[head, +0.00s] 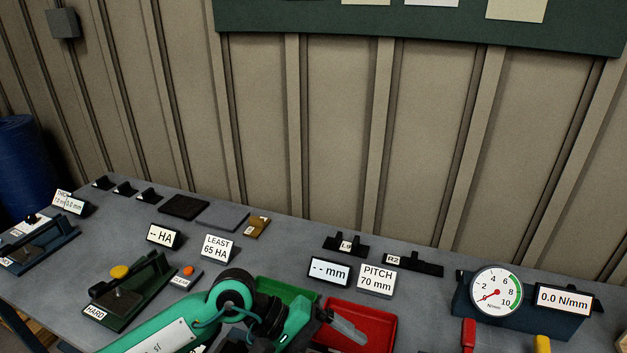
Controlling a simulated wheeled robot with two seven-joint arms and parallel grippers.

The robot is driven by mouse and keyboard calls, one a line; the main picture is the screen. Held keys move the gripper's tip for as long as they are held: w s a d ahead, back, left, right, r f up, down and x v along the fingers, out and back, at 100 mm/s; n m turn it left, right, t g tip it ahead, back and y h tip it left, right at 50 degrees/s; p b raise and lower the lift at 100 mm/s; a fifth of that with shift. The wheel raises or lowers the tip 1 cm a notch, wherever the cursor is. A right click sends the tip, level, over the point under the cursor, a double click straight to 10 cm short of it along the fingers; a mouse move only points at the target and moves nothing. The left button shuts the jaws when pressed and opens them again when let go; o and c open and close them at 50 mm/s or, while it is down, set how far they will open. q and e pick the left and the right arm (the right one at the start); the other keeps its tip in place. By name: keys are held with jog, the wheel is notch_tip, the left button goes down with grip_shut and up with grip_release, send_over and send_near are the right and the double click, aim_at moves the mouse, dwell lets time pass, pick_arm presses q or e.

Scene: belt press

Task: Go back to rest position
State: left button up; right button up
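My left arm (165,338) comes in from the lower left, green with a black wrist. My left gripper (347,327) points right and hangs over the red tray (382,325). One pale grey finger shows clearly; the finger gap is not clear, and I see nothing held. My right gripper is not in view.
The grey bench (290,250) carries a green tray (285,291), a green hardness fixture (130,300) with a yellow knob, a "-- mm" display (329,271), a "PITCH 70 mm" card (376,280) and a dial gauge (496,291). A ribbed wall (340,130) stands behind.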

pick_arm(q)
notch_tip(320, 180, up, 14)
jog(key=w+n+t+h, duration=0.2)
jog(key=n+t+h, duration=0.75)
jog(key=n, duration=0.85)
jog(key=w+a+n+t+y, duration=0.35)
jog(key=n+t, duration=0.25)
jog(key=n, duration=0.4)
jog(key=w+a+n+t+y, duration=0.2)
jog(key=a+n+t, duration=0.2)
jog(key=n+t, duration=0.4)
jog(key=a+f+n+g+y, duration=0.4)
jog(key=a+f+n+y, duration=0.9)
jog(key=n, duration=0.8)
jog(key=s+a+f+n+g+y, duration=0.1)
jog(key=s+a+f+n+g, duration=0.2)
jog(key=s+f+n+g, duration=0.55)
jog(key=s+a+f+n+g+y, duration=0.1)
jog(key=s+a+f+n+g, duration=0.3)
jog(key=s+f, duration=0.8)
notch_tip(320, 180, down, 31)
jog(key=s+d+m+g, duration=0.1)
jog(key=s+d+g, duration=0.1)
jog(key=s+a+f+g, duration=0.1)
jog(key=s+a+f, duration=0.2)
jog(key=s+f, duration=1.5)
jog(key=shift+s+a+f, duration=0.15)
jog(key=shift+s+f, duration=0.05)
jog(key=shift+s, duration=0.15)
